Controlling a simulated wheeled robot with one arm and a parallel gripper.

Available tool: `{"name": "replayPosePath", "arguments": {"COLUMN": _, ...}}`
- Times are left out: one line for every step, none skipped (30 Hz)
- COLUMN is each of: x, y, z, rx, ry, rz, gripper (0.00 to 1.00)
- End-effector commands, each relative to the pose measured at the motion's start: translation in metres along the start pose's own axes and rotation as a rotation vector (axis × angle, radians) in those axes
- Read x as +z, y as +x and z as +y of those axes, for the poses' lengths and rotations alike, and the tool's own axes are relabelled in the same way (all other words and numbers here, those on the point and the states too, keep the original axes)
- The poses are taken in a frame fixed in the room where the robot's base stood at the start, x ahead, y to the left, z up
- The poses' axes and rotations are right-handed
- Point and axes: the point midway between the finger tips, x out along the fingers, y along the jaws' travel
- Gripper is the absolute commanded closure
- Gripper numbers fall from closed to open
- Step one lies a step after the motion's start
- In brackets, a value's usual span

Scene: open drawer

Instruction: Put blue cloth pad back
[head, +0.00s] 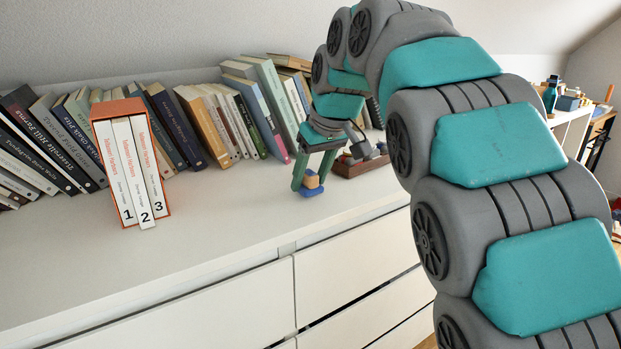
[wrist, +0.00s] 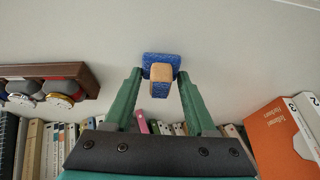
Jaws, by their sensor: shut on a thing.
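The blue cloth pad (head: 311,192) has a tan wooden block on top of it. It is between the green fingers of my gripper (head: 309,181), low over the white dresser top; I cannot tell whether it touches the surface. In the wrist view the blue pad (wrist: 163,59) shows beyond the fingertips, with the tan block in front of it. There my gripper (wrist: 160,75) is shut on this block and pad, with one finger on each side.
A dark wooden tray (head: 349,170) holding watches stands right of my gripper; the tray (wrist: 88,72) is at left in the wrist view. A row of books (head: 190,130) lines the wall. An orange slipcase (head: 101,108) with numbered volumes stands left. The dresser top (head: 215,215) in front is clear.

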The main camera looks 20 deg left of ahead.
Motion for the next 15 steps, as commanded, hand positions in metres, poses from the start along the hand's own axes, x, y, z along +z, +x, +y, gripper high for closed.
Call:
{"name": "replayPosePath", "arguments": {"x": 0.0024, "y": 0.0035, "z": 0.0000, "rx": -0.001, "ry": 0.001, "rz": -0.004, "gripper": 0.96}}
{"name": "replayPosePath", "arguments": {"x": 0.0028, "y": 0.0044, "z": 0.0001, "rx": -0.001, "ry": 0.001, "rz": -0.003, "gripper": 0.96}}
{"name": "replayPosePath", "arguments": {"x": 0.0029, "y": 0.0050, "z": 0.0001, "rx": -0.001, "ry": 0.001, "rz": -0.003, "gripper": 0.96}}
{"name": "replayPosePath", "arguments": {"x": 0.0029, "y": 0.0051, "z": 0.0001, "rx": -0.001, "ry": 0.000, "rz": -0.003, "gripper": 0.96}}
{"name": "replayPosePath", "arguments": {"x": 0.0027, "y": 0.0050, "z": 0.0002, "rx": -0.001, "ry": 0.000, "rz": -0.003, "gripper": 0.96}}
{"name": "replayPosePath", "arguments": {"x": 0.0026, "y": 0.0049, "z": 0.0002, "rx": -0.001, "ry": 0.000, "rz": -0.002, "gripper": 0.96}}
{"name": "replayPosePath", "arguments": {"x": 0.0025, "y": 0.0048, "z": 0.0001, "rx": -0.001, "ry": 0.000, "rz": -0.002, "gripper": 0.96}}
{"name": "replayPosePath", "arguments": {"x": 0.0024, "y": 0.0047, "z": 0.0002, "rx": 0.000, "ry": 0.000, "rz": -0.002, "gripper": 0.96}}
{"name": "replayPosePath", "arguments": {"x": 0.0025, "y": 0.0047, "z": 0.0001, "rx": 0.000, "ry": 0.000, "rz": -0.002, "gripper": 0.96}}
{"name": "replayPosePath", "arguments": {"x": 0.0027, "y": 0.0052, "z": 0.0001, "rx": 0.000, "ry": 0.000, "rz": -0.002, "gripper": 0.96}}
{"name": "replayPosePath", "arguments": {"x": 0.0031, "y": 0.0060, "z": 0.0001, "rx": 0.000, "ry": 0.000, "rz": -0.002, "gripper": 0.96}}
{"name": "replayPosePath", "arguments": {"x": 0.0037, "y": 0.0074, "z": 0.0001, "rx": 0.000, "ry": 0.000, "rz": -0.002, "gripper": 0.96}}
{"name": "replayPosePath", "arguments": {"x": 0.0037, "y": 0.0074, "z": 0.0001, "rx": 0.000, "ry": 0.000, "rz": -0.002, "gripper": 0.43}}
{"name": "replayPosePath", "arguments": {"x": 0.0034, "y": 0.0067, "z": 0.0001, "rx": 0.000, "ry": 0.000, "rz": -0.002, "gripper": 0.39}}
{"name": "replayPosePath", "arguments": {"x": 0.0033, "y": 0.0066, "z": 0.0001, "rx": 0.000, "ry": 0.000, "rz": -0.002, "gripper": 0.35}}
